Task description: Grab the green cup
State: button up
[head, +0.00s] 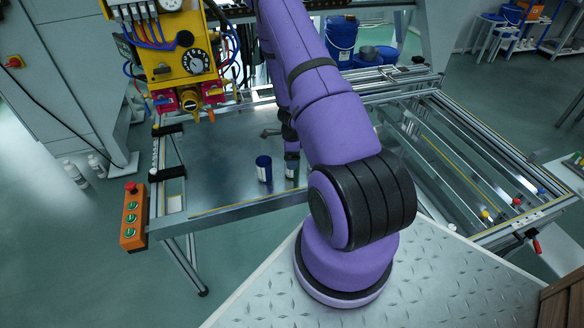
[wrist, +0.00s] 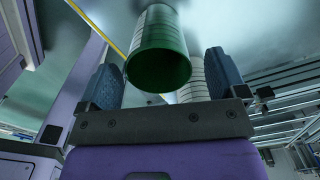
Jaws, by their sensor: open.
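The green cup (wrist: 158,48) shows large in the wrist view, its dark green mouth facing the camera and its ribbed wall pale. My gripper (wrist: 159,75) is open, with one blue-grey finger on each side of the cup. There is a visible gap at the left finger; I cannot tell how deep the cup sits between them. In the head view a small cup with some green (head: 291,170) stands on the metal table, just below my gripper, which is partly hidden by my purple arm.
A blue cup (head: 264,168) stands close to the left on the table (head: 220,180). A pale ribbed object (wrist: 193,78) shows behind the green cup. A yellow panel (head: 185,55) hangs at upper left; an orange button box (head: 132,215) is at the table's left corner.

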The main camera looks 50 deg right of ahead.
jog(key=shift+f, duration=1.55)
jog(key=c, duration=1)
